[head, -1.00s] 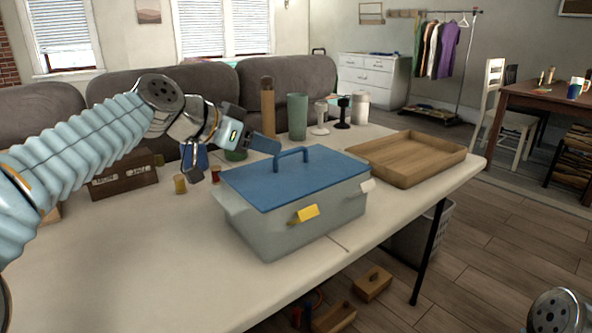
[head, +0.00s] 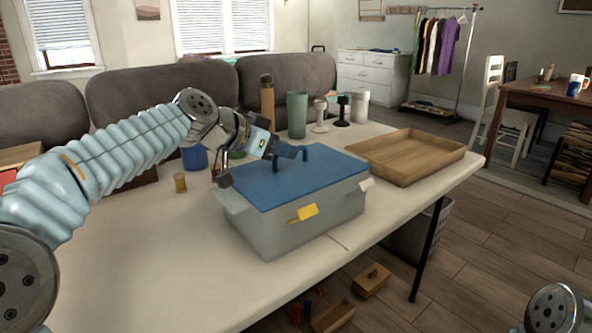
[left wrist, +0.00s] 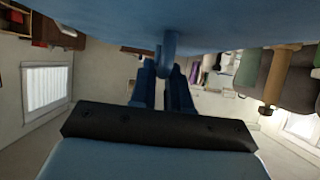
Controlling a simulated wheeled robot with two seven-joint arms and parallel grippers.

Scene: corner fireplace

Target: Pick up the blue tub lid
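The blue tub lid (head: 310,181) lies flat on the grey tub (head: 325,222), on the table. Its raised blue handle (head: 305,152) stands up from the middle of the lid. My left gripper (head: 293,152) reaches in from the left, just above the lid at the handle. In the left wrist view its two fingers (left wrist: 162,75) are close together, with the blue handle (left wrist: 169,45) between their tips. The fingers hide part of the handle in the head view. My right gripper is not in view; only a bit of my right arm shows at the bottom right.
A wooden tray (head: 405,157) stands right of the tub. A green cup (head: 297,115), a brown bottle (head: 267,103) and other vessels stand behind it. The front left of the table (head: 150,260) is clear.

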